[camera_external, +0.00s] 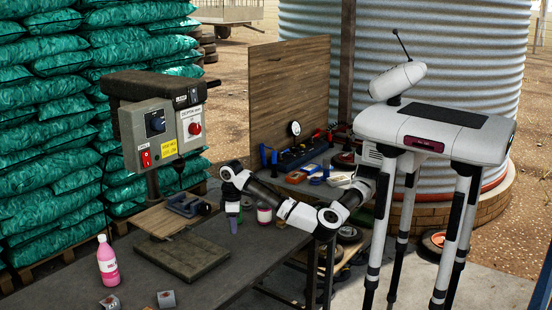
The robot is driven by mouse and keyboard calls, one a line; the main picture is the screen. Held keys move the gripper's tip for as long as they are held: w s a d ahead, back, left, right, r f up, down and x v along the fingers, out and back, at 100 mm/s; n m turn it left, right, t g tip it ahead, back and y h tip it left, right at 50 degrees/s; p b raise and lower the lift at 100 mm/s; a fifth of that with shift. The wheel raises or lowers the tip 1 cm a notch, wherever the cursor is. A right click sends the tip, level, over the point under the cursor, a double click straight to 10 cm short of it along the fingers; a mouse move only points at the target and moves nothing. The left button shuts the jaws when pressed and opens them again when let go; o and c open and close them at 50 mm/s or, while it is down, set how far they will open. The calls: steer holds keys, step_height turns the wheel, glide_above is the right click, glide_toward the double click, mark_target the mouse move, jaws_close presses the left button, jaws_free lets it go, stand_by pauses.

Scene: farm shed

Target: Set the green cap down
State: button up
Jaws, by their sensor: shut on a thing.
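My gripper (232,190) reaches over the workbench (225,255) from the right and points down. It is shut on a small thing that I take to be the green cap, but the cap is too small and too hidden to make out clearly.
A pink bottle (107,262) and two small grey pieces (166,299) are at the bench's front left. A dark flat board (190,257) lies mid-bench. A drill press with a control box (165,130) rises behind it. Tools and boxes (300,172) crowd the back right.

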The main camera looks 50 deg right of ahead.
step_height(320, 180, up, 10)
steer(key=shift+w+r, duration=0.1)
steer(key=w+d+m, duration=0.3)
steer(key=w+d, duration=0.9)
steer(key=d, duration=0.3)
steer(key=w+d+m, duration=0.3)
steer(key=w+d, duration=1)
steer(key=d, duration=0.1)
steer(key=w+d+m, duration=0.3)
steer(key=d+m, duration=0.1)
steer(key=d, duration=2.3)
steer(key=s+d+m, duration=0.2)
steer(key=s+d, duration=0.5)
steer(key=d, duration=0.6)
steer(key=s+d+m+p, duration=0.1)
steer(key=s+d+m, duration=0.2)
steer(key=s+d, duration=0.7)
steer(key=s+d+m, duration=0.2)
steer(key=s+d, duration=0.2)
steer(key=d, duration=1.1)
steer(key=f, duration=2)
steer(key=shift+s+d+f, duration=0.1)
steer(key=shift+s+d, duration=0.05)
steer(key=shift+d, duration=0.25)
steer(key=shift+f+p, duration=0.55)
steer(key=shift+f, duration=2.1)
